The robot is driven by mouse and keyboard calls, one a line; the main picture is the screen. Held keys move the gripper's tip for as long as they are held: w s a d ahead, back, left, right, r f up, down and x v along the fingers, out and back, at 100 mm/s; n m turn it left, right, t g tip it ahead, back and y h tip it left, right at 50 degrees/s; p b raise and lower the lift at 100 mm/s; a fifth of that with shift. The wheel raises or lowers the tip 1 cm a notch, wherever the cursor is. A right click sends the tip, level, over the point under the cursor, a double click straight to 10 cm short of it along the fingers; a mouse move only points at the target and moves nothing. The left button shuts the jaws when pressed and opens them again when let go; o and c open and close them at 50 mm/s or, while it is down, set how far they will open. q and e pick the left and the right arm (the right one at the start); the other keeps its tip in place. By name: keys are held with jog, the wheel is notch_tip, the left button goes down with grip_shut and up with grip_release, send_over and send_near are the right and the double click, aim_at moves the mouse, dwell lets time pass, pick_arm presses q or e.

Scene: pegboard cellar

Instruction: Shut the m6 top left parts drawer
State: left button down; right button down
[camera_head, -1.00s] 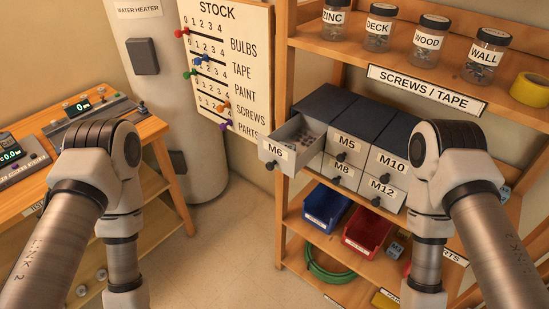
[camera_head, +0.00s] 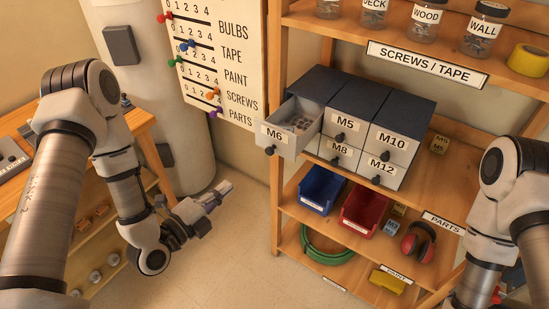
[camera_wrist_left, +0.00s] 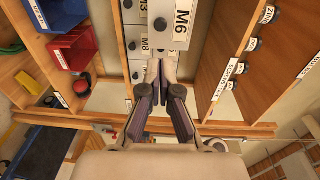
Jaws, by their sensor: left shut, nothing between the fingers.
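The M6 drawer (camera_head: 289,128) is at the top left of the dark parts cabinet (camera_head: 377,100). It is pulled well out, and small parts lie inside it. Its front and dark knob also show in the left wrist view (camera_wrist_left: 180,22). My left gripper (camera_head: 222,189) is shut and empty, low and to the left of the drawer front, apart from it. In the left wrist view the closed fingertips (camera_wrist_left: 158,62) point toward the cabinet, just below the M6 front in that picture. My right gripper is out of view; only part of my right arm shows.
The M5, M8, M10 and M12 drawers are shut. Jars (camera_head: 426,26) and yellow tape (camera_head: 527,60) stand on the shelf above. A blue bin (camera_head: 321,187) and a red bin (camera_head: 363,211) sit below. The floor left of the shelf is clear.

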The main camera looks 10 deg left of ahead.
aim_at(268, 152)
pick_arm(q)
jog(key=p+x, duration=0.1)
jog(key=x, duration=0.3)
jog(key=p+x, duration=0.2)
jog(key=x, duration=0.2)
jog(key=p+x, duration=0.2)
jog(key=x, duration=0.3)
jog(key=shift+w+r, duration=0.1)
jog(key=shift+r, duration=0.25)
jog(key=shift+w+d+f, duration=0.2)
jog(key=shift+w+d, duration=0.05)
jog(key=shift+w, duration=0.2)
jog(key=shift+w+d+f+b, duration=0.1)
jog(key=shift+w+f+b, duration=0.05)
jog(key=shift+w+b, duration=0.25)
jog(key=b+x, duration=0.3)
jog(key=x, duration=0.1)
jog(key=b+x, duration=0.3)
jog(key=x, duration=0.2)
jog(key=b+x, duration=0.4)
jog(key=x, duration=0.1)
jog(key=shift+w+a+r, duration=0.25)
jog(key=shift+w+r, duration=0.05)
jog(key=shift+w, duration=0.05)
jog(key=shift+w+d, duration=0.1)
jog(key=shift+w, duration=0.1)
jog(key=shift+r, duration=0.35)
